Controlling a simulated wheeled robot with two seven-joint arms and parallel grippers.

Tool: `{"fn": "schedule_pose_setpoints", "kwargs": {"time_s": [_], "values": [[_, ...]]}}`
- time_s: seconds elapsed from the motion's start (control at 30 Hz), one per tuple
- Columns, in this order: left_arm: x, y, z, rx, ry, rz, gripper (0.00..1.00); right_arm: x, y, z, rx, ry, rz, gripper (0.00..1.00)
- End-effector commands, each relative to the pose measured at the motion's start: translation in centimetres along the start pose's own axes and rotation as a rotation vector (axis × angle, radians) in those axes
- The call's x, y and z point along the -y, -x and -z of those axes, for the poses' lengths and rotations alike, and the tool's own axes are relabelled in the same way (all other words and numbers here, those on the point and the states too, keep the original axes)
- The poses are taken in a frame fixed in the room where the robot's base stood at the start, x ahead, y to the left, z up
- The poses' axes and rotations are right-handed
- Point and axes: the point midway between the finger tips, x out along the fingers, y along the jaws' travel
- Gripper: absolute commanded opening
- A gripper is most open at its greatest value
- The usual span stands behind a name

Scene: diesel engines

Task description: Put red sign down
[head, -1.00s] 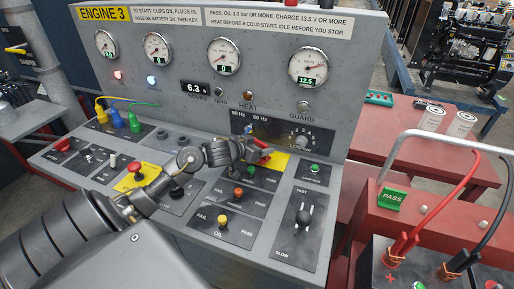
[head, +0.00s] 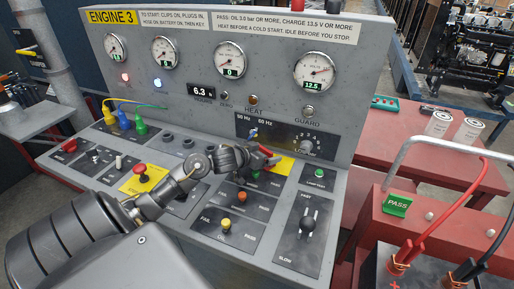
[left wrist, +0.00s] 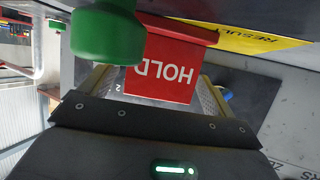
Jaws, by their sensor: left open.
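The red sign (left wrist: 168,68) reads HOLD, upside down in the left wrist view. In the head view a small red part of it (head: 269,154) shows at the yellow patch on the console's sloped panel. My left gripper (head: 258,160) is over that patch, right at the sign. Its jaws are open, with the sign between or just in front of the fingers in the left wrist view; I cannot tell whether they touch it. The yellow patch, marked RESULT (left wrist: 262,42), lies beside the sign. My right gripper is not in view.
A green knob (left wrist: 103,36) is very close to the left wrist camera. Buttons, including a yellow one (head: 226,224), and a lever (head: 308,224) stand on the panel around my left arm. A green PASS sign (head: 397,205) stands on the red cart at right.

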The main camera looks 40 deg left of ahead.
Motion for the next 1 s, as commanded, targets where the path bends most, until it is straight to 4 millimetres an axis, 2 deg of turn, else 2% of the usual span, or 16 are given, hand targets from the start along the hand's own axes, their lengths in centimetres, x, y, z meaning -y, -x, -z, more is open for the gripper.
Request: {"fn": "schedule_pose_setpoints", "kwargs": {"time_s": [0.17,0.4,0.6,0.8,1.0], "values": [[0.1,2.3,-0.1,0.0,-0.004,0.001,0.89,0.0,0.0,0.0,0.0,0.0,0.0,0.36],[0.0,7.5,-0.1,0.002,-0.003,0.001,0.89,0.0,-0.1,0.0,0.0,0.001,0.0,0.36],[0.1,10.6,-0.1,0.001,-0.002,0.001,0.89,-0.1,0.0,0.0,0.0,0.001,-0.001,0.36],[0.0,11.9,0.1,-0.001,0.0,0.001,0.89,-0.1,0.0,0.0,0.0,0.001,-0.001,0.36],[0.0,12.1,0.1,-0.001,0.0,0.0,0.89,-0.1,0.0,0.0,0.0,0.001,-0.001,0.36]]}}
